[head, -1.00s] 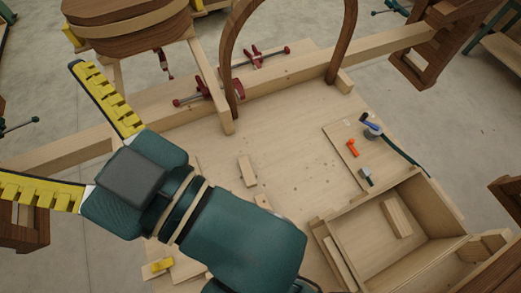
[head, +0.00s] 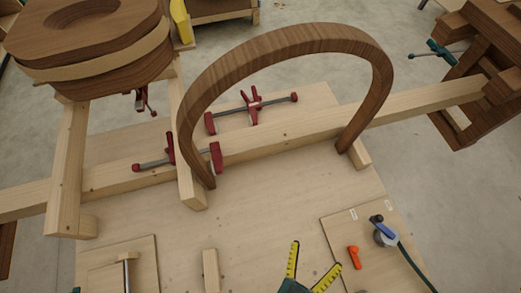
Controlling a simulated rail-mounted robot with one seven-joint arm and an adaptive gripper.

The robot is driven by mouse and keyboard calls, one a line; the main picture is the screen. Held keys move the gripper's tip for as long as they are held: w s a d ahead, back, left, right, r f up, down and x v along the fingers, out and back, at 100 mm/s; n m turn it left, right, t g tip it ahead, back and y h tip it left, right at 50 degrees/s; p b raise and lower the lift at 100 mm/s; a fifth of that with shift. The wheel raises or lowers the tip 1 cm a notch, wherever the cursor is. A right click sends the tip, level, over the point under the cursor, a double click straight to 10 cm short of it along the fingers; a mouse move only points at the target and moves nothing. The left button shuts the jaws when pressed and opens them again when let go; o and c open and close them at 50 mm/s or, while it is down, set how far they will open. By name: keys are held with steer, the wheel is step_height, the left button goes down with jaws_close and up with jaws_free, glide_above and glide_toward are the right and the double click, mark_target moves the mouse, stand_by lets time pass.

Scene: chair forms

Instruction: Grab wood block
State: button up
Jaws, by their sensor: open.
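A pale, narrow wood block (head: 211,270) lies on the light wooden workbench (head: 265,220) at the bottom of the head view. Its near end is cut off by the picture edge. My gripper (head: 318,254) is at the bottom edge, right of the block and apart from it. Its two yellow toothed fingers are spread, with nothing between them. The rest of my gripper is mostly out of the picture.
A curved brown wooden bow (head: 280,42) arches over a long beam (head: 270,140). Red clamps (head: 252,105) sit along the beam. An orange piece (head: 354,257) and a blue-handled tool (head: 384,231) lie on a board at right. The bench between block and beam is clear.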

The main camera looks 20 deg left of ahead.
steer(key=s+a+f+g+y+b, duration=0.15)
steer(key=s+a+f, duration=0.35)
steer(key=s+f, duration=0.5)
steer(key=n+g+y+b, duration=0.1)
steer(key=g+y, duration=0.2)
steer(key=y, duration=0.2)
glide_toward(211, 272)
steer(key=w, duration=0.1)
steer(key=w+f+b, duration=0.1)
steer(key=w, duration=0.1)
steer(key=shift+w+f, duration=0.1)
steer(key=shift+f, duration=0.2)
steer(key=x, duration=0.6)
steer(key=shift+a, duration=0.4)
steer(key=shift+s, duration=0.2)
steer(key=c, duration=1.6)
